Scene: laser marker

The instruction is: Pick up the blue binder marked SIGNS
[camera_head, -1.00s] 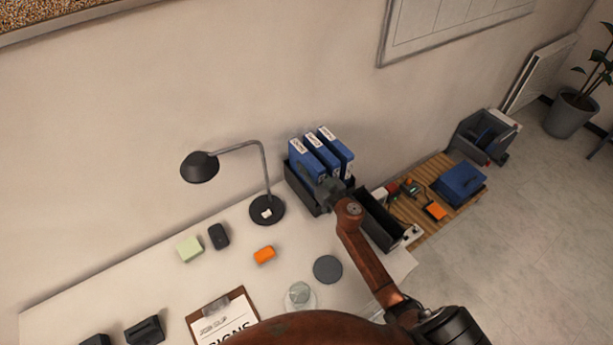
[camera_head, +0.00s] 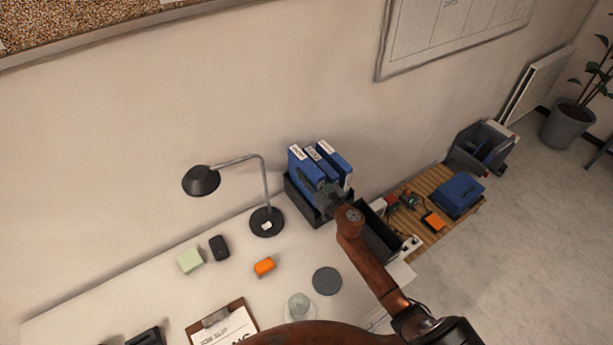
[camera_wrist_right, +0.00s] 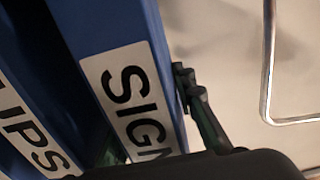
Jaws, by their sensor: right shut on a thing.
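The blue binder marked SIGNS (camera_head: 298,163) is the leftmost of three blue binders at the back of the desk. In the right wrist view its spine (camera_wrist_right: 125,80) shows a white label reading "SIGN", with the end cut off. My right gripper (camera_head: 311,181) is shut on this binder, reaching in from the front right. One dark finger shows along the binder's right side in the wrist view; the other is mostly hidden on its left. The black holder (camera_head: 297,199) stands below the binders. My left gripper is not in view.
The neighbouring binder marked "...LIPS" (camera_wrist_right: 25,110) is close beside. A black desk lamp (camera_head: 266,222) stands just left of the holder. An empty-looking black bin (camera_head: 378,240) is to the right. A glass (camera_head: 299,303) and a dark coaster (camera_head: 327,281) lie in front.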

